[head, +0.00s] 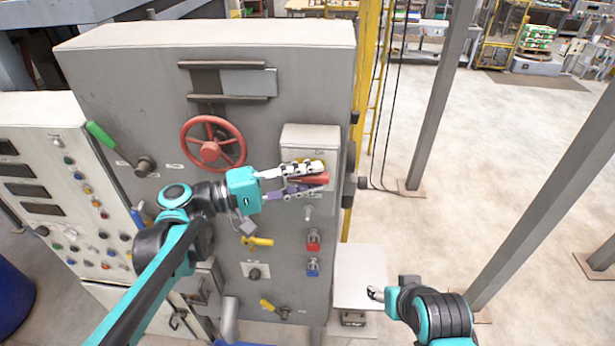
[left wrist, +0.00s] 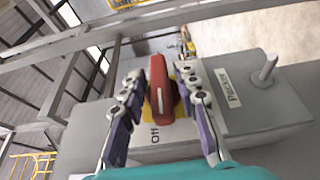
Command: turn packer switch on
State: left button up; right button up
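The red rotary switch handle (left wrist: 160,88) sits on a yellow plate on a grey box (head: 311,137) at the cabinet's right side. An "Off" label shows at the handle's near end in the left wrist view. A "Packer" label (left wrist: 228,88) is on the box, near a small metal lever (left wrist: 265,68). My left gripper (head: 322,178) has its two fingers on either side of the red handle, with narrow gaps visible; it also shows in the left wrist view (left wrist: 160,72). My right gripper (head: 375,294) is low at the right, away from the box; its finger opening is unclear.
The cabinet carries a red handwheel (head: 213,144), a green-handled lever (head: 102,136), yellow valve handles (head: 257,241), and red (head: 313,240) and blue (head: 313,267) padlock-like parts. A yellow frame (head: 364,60) and a grey post (head: 440,95) stand to the right. Open floor lies beyond.

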pick_arm(q)
jog(key=shift+r+y+p, duration=0.15)
jog(key=shift+y+p, duration=0.15)
jog(key=shift+p, duration=0.25)
jog(key=m+y+p, duration=0.1)
jog(key=y+p, duration=0.1)
jog(key=p, duration=0.1)
jog(key=m+g+y+p, duration=0.1)
jog(key=y+p, duration=0.2)
jog(key=shift+s+r+p, duration=0.1)
jog(key=shift+r+p, duration=0.05)
jog(key=shift+p, duration=0.2)
jog(key=y+p, duration=0.2)
jog(key=shift+d+m+y, duration=0.1)
jog(key=shift+m+y, duration=0.2)
jog(key=shift+y, duration=0.1)
jog(key=shift+m+y+p, duration=0.3)
jog(key=shift+y+p, duration=0.45)
jog(key=shift+y, duration=0.45)
jog(key=shift+f+y, duration=0.2)
jog(key=shift+y, duration=0.7)
jog(key=shift+f+m+y, duration=0.1)
jog(key=shift+m+y, duration=0.3)
jog(key=shift+y, duration=1.6)
